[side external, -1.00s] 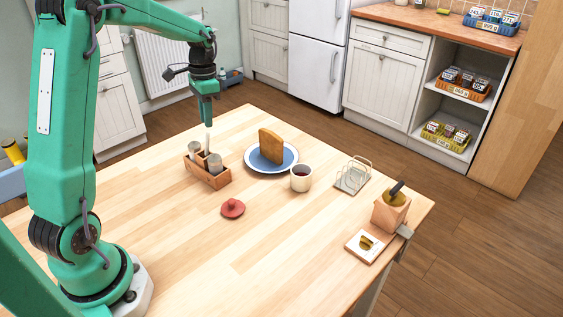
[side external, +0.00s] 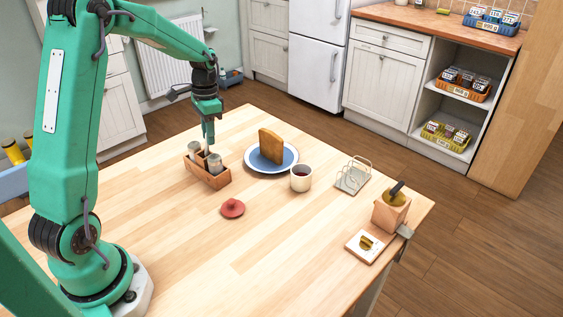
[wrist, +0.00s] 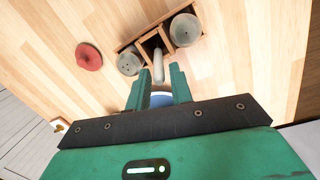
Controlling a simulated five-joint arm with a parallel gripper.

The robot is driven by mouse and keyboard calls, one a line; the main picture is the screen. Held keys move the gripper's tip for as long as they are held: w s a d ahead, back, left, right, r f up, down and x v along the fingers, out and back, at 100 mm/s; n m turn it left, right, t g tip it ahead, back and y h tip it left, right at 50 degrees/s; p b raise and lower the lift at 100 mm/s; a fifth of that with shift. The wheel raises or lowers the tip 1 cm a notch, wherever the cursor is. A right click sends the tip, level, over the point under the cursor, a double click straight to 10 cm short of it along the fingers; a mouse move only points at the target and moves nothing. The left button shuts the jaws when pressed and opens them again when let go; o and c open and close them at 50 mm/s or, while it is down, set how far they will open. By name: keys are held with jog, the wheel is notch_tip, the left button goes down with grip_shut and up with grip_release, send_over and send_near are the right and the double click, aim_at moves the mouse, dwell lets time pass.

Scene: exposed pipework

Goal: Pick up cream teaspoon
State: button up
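The cream teaspoon (wrist: 158,66) stands in the middle slot of a wooden caddy (side external: 207,178), between two shakers. In the wrist view its pale upper end lies between my fingertips, with gaps visible at its sides. My gripper (side external: 208,138) points down over the caddy in the side view. In the wrist view my gripper (wrist: 161,72) is open, its two green fingers on either side of the teaspoon. In the side view the fingers largely hide the teaspoon. Its lower part is hidden in the caddy.
A grey shaker (wrist: 185,30) and a smaller shaker (wrist: 129,63) flank the teaspoon. A red lid (side external: 232,208), a blue plate (side external: 290,160) with bread (side external: 271,146), and a mug (side external: 301,178) stand nearby. The table's near middle is clear.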

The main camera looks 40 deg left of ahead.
aim_at(207, 154)
jog(key=shift+s+d+f, duration=0.1)
jog(key=shift+f, duration=1.25)
grip_shut()
